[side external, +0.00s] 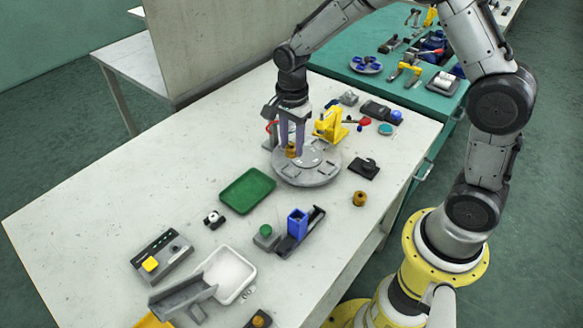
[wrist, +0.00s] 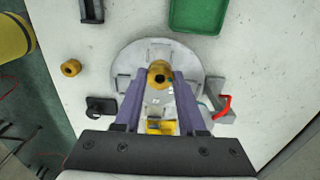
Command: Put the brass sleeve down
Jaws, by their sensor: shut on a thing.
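My gripper (side external: 292,148) points down over the round grey turntable plate (side external: 312,172). Its two purple fingers are shut on a brass sleeve (side external: 291,150), which also shows between the fingertips in the wrist view (wrist: 159,73). The sleeve is at the left part of the plate in the side view; whether it touches the plate is hard to tell. A second brass sleeve (side external: 360,198) stands alone on the table to the right of the plate, and it also shows at the left in the wrist view (wrist: 70,68).
A yellow fixture (side external: 331,124) stands at the plate's back edge. A green tray (side external: 248,190), a blue block holder (side external: 297,224) and a black clamp-like part (side external: 364,168) lie around the plate. A white bin (side external: 231,274) is farther forward. The table's left part is bare.

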